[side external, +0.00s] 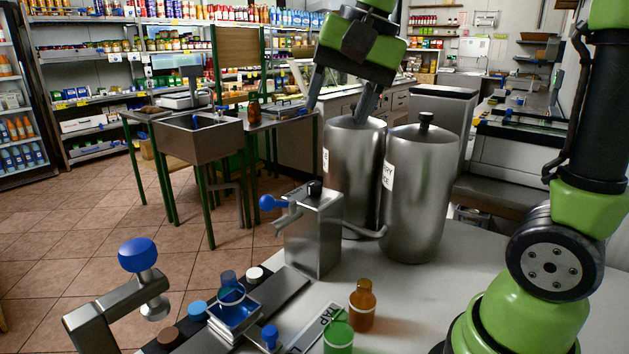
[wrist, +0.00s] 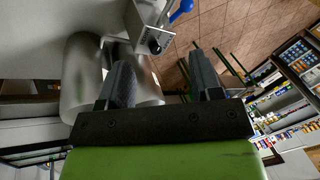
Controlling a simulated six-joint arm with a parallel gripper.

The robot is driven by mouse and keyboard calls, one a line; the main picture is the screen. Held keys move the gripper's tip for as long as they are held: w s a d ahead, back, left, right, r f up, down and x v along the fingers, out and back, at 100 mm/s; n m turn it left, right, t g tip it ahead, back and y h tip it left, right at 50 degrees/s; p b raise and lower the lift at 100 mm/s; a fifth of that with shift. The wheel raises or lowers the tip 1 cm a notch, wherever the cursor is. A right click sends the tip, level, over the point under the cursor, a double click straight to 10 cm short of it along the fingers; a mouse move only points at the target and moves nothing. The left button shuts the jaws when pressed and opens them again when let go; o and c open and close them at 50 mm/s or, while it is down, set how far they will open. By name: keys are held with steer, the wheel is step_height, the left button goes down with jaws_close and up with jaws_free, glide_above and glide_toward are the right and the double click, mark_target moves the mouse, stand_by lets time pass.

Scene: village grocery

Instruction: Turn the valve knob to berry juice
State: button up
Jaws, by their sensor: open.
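The valve knob (side external: 314,188) is small and black, on top of a metal valve box (side external: 318,240) with a blue-handled tap (side external: 272,202) on its left. Two steel tanks stand behind the box. The right tank (side external: 422,195) has a partly visible label ending in "RY" and "CE"; the left tank's (side external: 352,165) label is mostly hidden. My gripper (side external: 340,102) is open and empty, pointing down, above the knob and apart from it.
A blue ball-topped lever (side external: 138,255) rises at front left. The pale counter (side external: 470,290) is clear right of the bottles. A sink (side external: 198,138) stands behind.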

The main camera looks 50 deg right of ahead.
steer(key=w+d+f+m+g, duration=0.2)
steer(key=w+d+f+m, duration=0.1)
steer(key=w+d+m, duration=0.4)
steer(key=m+g, duration=0.2)
glide_above(314, 183)
step_height(314, 183, down, 5)
steer(key=shift+d+f+m+h, duration=0.15)
steer(key=shift+f+m+h, duration=0.15)
steer(key=shift+f+m, duration=0.1)
step_height(314, 183, down, 9)
steer(key=shift+f, duration=0.2)
steer(key=c, duration=0.9)
